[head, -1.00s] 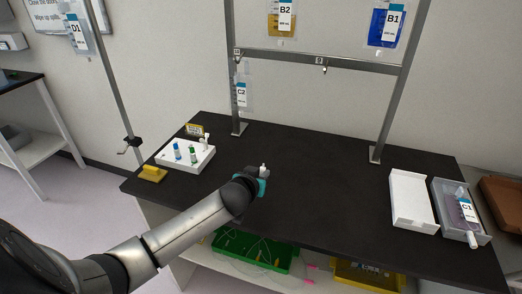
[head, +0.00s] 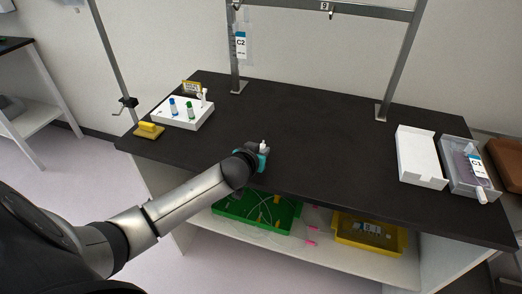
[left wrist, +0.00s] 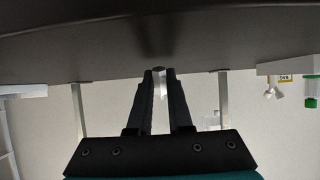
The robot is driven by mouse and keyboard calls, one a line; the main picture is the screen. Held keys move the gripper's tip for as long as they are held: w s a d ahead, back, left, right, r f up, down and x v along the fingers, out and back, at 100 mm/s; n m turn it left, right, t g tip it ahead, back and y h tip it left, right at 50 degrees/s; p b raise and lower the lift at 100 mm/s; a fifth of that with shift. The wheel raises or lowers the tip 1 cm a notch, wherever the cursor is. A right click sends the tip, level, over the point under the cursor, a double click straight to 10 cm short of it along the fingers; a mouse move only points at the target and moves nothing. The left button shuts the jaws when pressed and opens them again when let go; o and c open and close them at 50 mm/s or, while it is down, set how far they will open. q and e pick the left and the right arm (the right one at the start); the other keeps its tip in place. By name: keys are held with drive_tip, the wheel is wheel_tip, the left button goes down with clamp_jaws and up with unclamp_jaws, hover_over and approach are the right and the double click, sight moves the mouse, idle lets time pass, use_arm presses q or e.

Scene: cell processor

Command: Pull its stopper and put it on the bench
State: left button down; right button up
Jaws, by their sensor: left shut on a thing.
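My left gripper (head: 262,151) is shut on a small white piece (head: 263,145) that sticks up from its fingers, near the front edge of the bench. In the left wrist view, this pale piece (left wrist: 159,86) shows between the two dark fingertips; I cannot tell whether it is a stopper alone or the top of something. The black bench (head: 310,135) is largely bare. A white rack (head: 187,118) at its left holds a blue-capped vial (head: 173,107), a green-capped vial (head: 190,110) and a white item (head: 204,98). My right gripper is not in view.
A yellow block (head: 149,130) and a yellow sign (head: 191,87) are near the rack. A white tray (head: 418,172) and a grey tray with bag C1 (head: 476,167) stand at the right. A metal frame rises behind. Green (head: 230,207) and yellow (head: 345,235) bins are on the shelf below.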

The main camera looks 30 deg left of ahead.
use_arm(q)
drive_tip(key=c, duration=0.8)
unclamp_jaws()
drive_tip(key=shift+o, duration=0.2)
drive_tip(key=p+v, duration=0.3)
drive_tip(key=v, duration=1.2)
drive_tip(key=shift+s+d, duration=0.1)
drive_tip(key=shift+s, duration=0.05)
